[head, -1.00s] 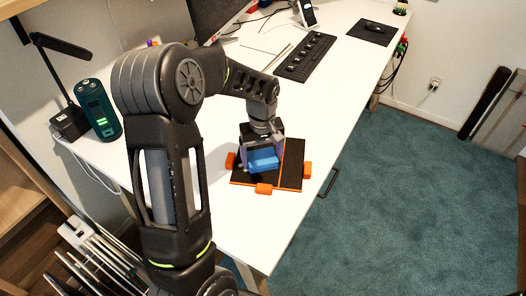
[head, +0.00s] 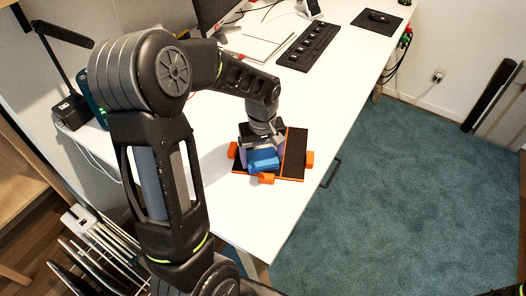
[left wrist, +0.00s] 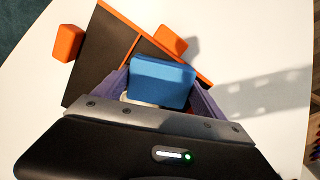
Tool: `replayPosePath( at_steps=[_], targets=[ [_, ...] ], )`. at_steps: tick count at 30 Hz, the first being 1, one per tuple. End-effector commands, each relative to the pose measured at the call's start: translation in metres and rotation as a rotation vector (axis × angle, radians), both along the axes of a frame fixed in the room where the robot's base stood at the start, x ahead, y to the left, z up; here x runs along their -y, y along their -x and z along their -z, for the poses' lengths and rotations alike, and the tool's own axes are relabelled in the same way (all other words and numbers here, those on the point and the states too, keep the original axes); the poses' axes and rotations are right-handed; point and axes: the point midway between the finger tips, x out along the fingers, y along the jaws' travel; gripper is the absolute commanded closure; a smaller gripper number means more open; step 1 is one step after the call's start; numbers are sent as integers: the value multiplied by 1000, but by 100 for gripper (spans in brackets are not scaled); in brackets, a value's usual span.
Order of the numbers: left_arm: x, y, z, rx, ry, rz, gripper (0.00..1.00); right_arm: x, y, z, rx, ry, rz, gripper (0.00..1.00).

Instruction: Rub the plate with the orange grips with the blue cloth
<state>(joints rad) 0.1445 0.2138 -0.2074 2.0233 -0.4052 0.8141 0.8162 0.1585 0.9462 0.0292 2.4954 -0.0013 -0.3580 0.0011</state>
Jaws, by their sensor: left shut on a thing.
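The plate (head: 294,168) is dark with orange edges and an orange dividing line, and lies flat on the white desk. My left gripper (head: 262,150) is shut on the blue cloth (head: 264,161), a thick block-like pad, over the left part of the plate. In the left wrist view the cloth (left wrist: 162,80) sits between the purple fingers, over the plate (left wrist: 98,62). Whether it touches the plate cannot be told. My right gripper is not in view.
The white desk (head: 235,205) is clear in front of the plate. A black keyboard (head: 308,46), a laptop-like white item (head: 255,42) and a mouse mat (head: 377,21) lie farther back. A green cylinder (head: 96,95) stands at the left, partly behind my arm.

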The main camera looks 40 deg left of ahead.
Motion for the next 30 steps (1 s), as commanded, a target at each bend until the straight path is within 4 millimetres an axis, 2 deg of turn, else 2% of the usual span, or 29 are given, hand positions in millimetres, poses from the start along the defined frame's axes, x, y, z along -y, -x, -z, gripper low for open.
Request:
replayPosePath(
  at_steps=[10,21,30],
  targets=[
    [-1,1,0,1,-1,-1,52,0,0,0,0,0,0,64],
    [-22,13,2,-1,1,-1,52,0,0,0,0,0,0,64],
    [-25,14,3,-1,0,-1,52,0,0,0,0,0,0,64]
  ],
)
